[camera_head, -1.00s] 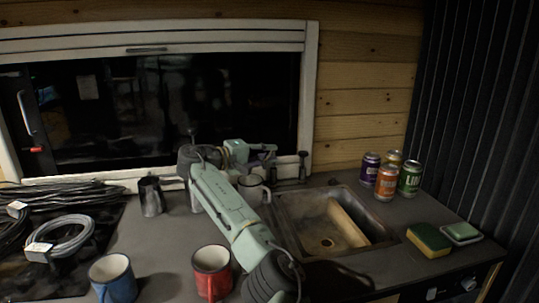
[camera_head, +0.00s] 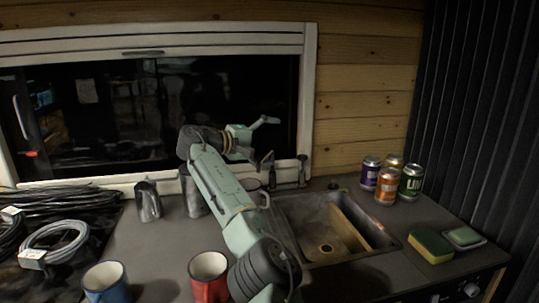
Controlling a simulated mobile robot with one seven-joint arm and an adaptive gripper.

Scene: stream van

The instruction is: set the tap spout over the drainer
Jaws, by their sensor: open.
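The dark tap (camera_head: 303,170) stands upright at the back left edge of the sink (camera_head: 384,240), in front of the window frame. A low dark part runs left from its base. I cannot tell for sure which part is the spout. The sink basin is empty with a drain hole (camera_head: 326,248). I cannot pick out a separate drainer clearly. My gripper (camera_head: 269,138) is open and empty, above and left of the tap, in front of the dark window. It appears apart from the tap. My arm hides part of the counter left of the sink.
Several cans (camera_head: 386,186) stand behind the sink's right side. A red mug (camera_head: 209,275), a blue mug (camera_head: 106,284) and a metal jug (camera_head: 148,201) stand left. Cables (camera_head: 55,245) lie far left.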

